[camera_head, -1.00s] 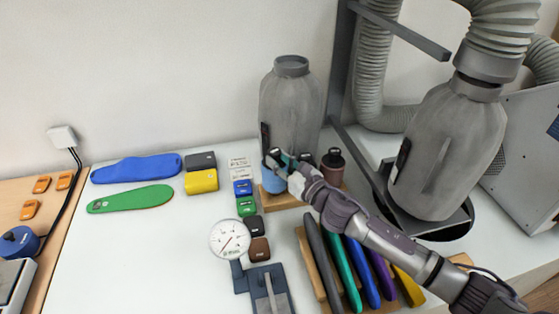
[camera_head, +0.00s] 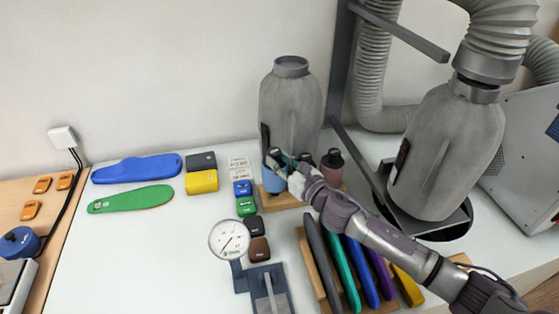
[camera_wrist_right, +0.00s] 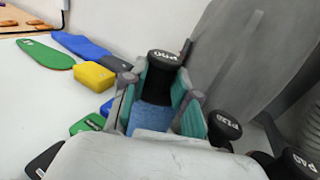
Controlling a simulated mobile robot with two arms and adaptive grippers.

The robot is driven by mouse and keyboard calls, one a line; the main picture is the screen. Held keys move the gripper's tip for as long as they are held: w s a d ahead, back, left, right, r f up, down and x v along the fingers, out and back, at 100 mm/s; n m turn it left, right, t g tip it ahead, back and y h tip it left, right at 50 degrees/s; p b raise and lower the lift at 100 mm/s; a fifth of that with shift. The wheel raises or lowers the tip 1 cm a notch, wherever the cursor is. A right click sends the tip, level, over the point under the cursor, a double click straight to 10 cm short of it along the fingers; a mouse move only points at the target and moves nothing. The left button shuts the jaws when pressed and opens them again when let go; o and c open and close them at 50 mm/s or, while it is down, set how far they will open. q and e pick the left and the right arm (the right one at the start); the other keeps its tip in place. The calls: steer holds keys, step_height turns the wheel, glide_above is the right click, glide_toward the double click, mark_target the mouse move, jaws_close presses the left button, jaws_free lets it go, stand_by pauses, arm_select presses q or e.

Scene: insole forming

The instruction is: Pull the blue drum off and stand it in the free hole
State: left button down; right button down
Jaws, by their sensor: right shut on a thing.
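The blue drum (camera_head: 273,179) has a black cap and a blue sleeve. It is at the left end of the wooden block (camera_head: 283,203); I cannot tell whether it is seated or slightly raised. My right gripper (camera_head: 283,163) is shut on it from the right. In the right wrist view the drum (camera_wrist_right: 152,117) stands roughly upright between the green-padded fingers (camera_wrist_right: 155,95). A brown drum (camera_head: 333,165) stands at the block's right end. Another black-capped drum (camera_wrist_right: 222,125) shows beside the gripper. The free hole is not visible. My left gripper is out of view.
A large grey bottle-shaped form (camera_head: 290,105) stands just behind the block; another (camera_head: 448,150) is at the right. A dial gauge (camera_head: 229,239), small coloured blocks (camera_head: 243,188) and a rack of coloured tools (camera_head: 340,270) are close by.

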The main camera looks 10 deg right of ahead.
steer(key=shift+f+b, duration=1.4)
steer(key=shift+f, duration=0.25)
stand_by(1.3)
steer(key=c, duration=0.6)
jaws_free()
steer(key=shift+o, duration=0.2)
steer(key=shift+r, duration=0.15)
steer(key=shift+s+r+p, duration=0.2)
steer(key=shift+r+p, duration=1.25)
steer(key=shift+p, duration=0.1)
steer(key=shift+s+r+p, duration=0.2)
steer(key=shift+r+p, duration=1.25)
steer(key=shift+p, duration=0.1)
